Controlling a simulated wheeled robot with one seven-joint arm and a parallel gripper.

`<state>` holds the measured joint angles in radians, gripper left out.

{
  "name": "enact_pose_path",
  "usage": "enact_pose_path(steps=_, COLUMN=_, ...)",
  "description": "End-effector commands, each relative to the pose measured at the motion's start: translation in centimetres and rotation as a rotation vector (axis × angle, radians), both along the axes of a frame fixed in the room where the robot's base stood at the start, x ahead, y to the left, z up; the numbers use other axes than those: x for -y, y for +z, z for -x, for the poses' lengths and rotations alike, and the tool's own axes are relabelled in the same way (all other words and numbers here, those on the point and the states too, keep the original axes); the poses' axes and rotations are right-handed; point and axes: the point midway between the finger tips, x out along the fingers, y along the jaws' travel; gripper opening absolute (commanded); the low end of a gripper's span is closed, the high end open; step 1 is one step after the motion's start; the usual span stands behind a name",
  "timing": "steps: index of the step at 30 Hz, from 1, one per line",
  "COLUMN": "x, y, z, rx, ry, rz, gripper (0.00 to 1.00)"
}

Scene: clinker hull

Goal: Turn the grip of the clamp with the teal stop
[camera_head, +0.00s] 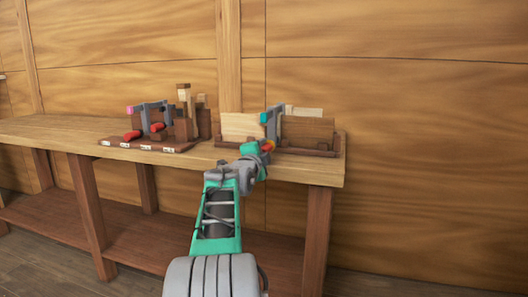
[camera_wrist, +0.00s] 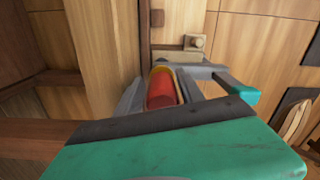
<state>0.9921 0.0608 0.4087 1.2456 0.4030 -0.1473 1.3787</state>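The clamp with the teal stop (camera_head: 264,118) stands at the right of the bench, its grey bar upright against wooden boards. Its red grip with a yellow band (camera_head: 268,145) points towards me. In the wrist view the red grip (camera_wrist: 162,92) is in the middle, with the teal stop (camera_wrist: 239,91) to its right. My gripper (camera_head: 259,151) is at the grip. Its grey fingers (camera_wrist: 162,98) lie on both sides of the grip, with no clear gap visible. The fingertips are partly hidden by my gripper's body and the grip.
On the left of the bench (camera_head: 60,129), a dark red labelled board (camera_head: 150,145) carries another clamp with a pink stop (camera_head: 130,110), red handles (camera_head: 131,135) and wooden blocks (camera_head: 184,100). The plank wall (camera_head: 420,110) stands close behind. The bench's right edge is just beyond the boards.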

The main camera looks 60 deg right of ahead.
Motion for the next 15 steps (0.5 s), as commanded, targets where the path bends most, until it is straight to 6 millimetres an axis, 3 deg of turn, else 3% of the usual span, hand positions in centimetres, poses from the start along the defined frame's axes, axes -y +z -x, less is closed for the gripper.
enact_pose_path(steps=3, x=0.01, y=0.04, z=0.04, rx=0.000, ry=-0.001, rz=0.000, gripper=0.56)
enact_pose_path(steps=15, x=0.03, y=0.19, z=0.09, rx=-0.025, ry=-0.003, rz=0.002, gripper=0.56)
